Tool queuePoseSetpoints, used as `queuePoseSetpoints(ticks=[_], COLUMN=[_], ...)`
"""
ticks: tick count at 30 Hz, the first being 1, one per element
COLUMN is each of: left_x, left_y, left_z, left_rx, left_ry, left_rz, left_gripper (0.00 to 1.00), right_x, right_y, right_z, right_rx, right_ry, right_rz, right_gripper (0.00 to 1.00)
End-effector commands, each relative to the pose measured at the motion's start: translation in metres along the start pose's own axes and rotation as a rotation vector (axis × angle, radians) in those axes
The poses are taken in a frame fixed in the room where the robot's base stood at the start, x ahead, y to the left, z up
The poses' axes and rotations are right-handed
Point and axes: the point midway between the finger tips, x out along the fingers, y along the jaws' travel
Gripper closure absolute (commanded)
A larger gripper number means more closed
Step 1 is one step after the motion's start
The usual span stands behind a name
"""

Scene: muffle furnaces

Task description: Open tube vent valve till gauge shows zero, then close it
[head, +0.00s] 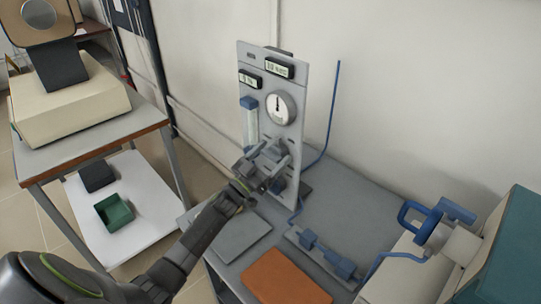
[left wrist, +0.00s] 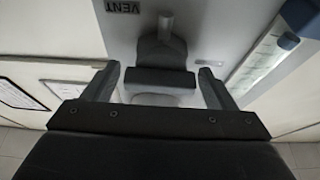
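The vent valve (left wrist: 160,78) has a dark bar-shaped handle on a stem, under an upside-down VENT label (left wrist: 122,6) in the left wrist view. My left gripper (left wrist: 157,88) is open, with one finger on each side of the handle; whether either finger touches it I cannot tell. In the head view my left gripper (head: 265,160) is at the lower part of the grey upright panel (head: 257,58) and hides much of the valve. The round white gauge (head: 280,107) above it has its needle pointing about straight up; its numbers are too small to read. My right gripper is out of view.
A flow tube with a blue cap (head: 249,103) stands left of the gauge. Blue tubing and fittings (head: 325,252) and an orange mat (head: 285,279) lie on the grey bench (head: 355,215). A furnace tube with blue clamps (head: 420,222) is at the right.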

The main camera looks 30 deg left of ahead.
Motion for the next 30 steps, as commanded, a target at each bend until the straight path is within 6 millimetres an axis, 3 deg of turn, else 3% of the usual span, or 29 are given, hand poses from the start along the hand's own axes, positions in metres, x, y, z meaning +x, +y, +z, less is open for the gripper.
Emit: queuePoseSetpoints(ticks=[1,9,20,30], left_x=[-0.0002,-0.0003,-0.0006,-0.0004], left_y=[0.0,0.0,-0.0002,-0.0003], left_z=[0.0,-0.0001,0.0002,0.0006], left_rx=[0.0,0.0,0.065,0.304], left_ry=[0.0,0.0,0.0,0.0], left_rz=[0.0,0.0,0.028,0.127], left_gripper=[0.28,0.61,0.61,0.61], right_x=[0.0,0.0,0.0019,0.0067], right_y=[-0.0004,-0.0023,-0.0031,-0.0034], right_z=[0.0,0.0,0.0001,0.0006], right_rx=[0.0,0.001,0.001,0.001], right_ry=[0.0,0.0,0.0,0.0], right_rz=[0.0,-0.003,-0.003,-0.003], right_gripper=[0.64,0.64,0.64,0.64])
